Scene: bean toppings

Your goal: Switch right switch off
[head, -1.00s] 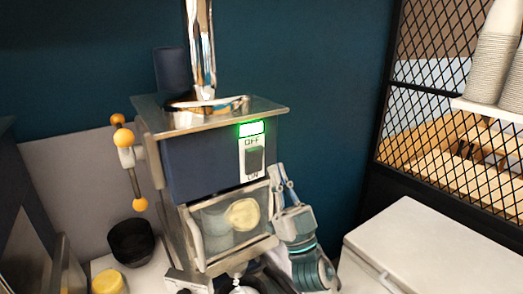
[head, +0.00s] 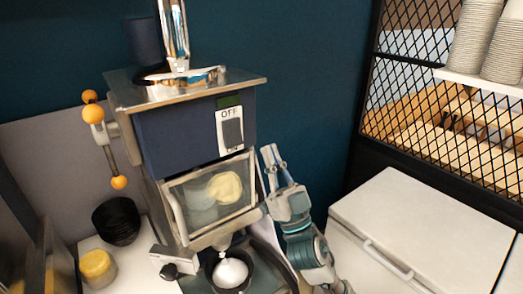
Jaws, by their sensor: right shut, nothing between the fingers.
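The right switch (head: 232,134) is a dark rocker on a white plate marked OFF at the top, on the front of the blue and metal machine (head: 180,140). The small display (head: 229,101) above it is dark. My right gripper (head: 270,155) is shut and empty, just right of the machine's clear-windowed front, below and right of the switch, apart from it. My left gripper is not in view.
A black bowl stack (head: 116,221) and a yellow jar (head: 98,268) stand at the lower left. A dark bowl with white content (head: 231,272) sits under the machine. A white chest (head: 425,230) and a mesh shelf are at the right.

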